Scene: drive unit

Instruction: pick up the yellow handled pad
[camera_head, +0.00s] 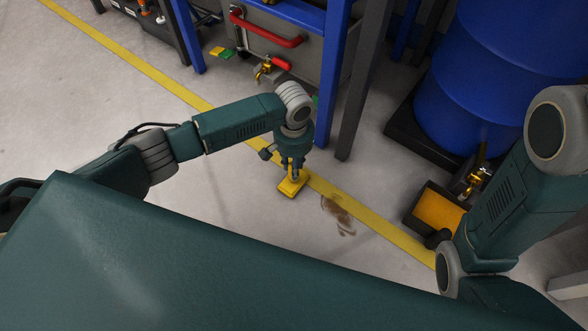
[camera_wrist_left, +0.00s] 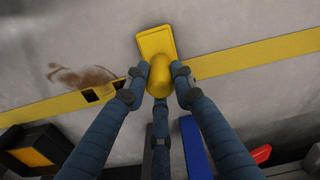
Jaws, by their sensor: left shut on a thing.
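The yellow handled pad (camera_head: 291,187) is at the yellow floor line, below my left gripper (camera_head: 293,168). In the left wrist view, the flat yellow pad (camera_wrist_left: 157,42) shows beyond its rounded handle. My left gripper (camera_wrist_left: 160,76) has its fingers closed around this handle, on both sides and from below. I cannot tell whether the pad touches the floor or hangs just above it. My right arm shows at the right of the head view, but its gripper fingers are not visible.
A brown stain (camera_head: 341,214) marks the floor right of the pad. A yellow line (camera_head: 390,233) crosses the floor. Behind stand a blue frame (camera_head: 331,75) and a blue drum (camera_head: 500,90). An orange-filled tray (camera_head: 437,209) sits under the drum's tap. Floor at left is clear.

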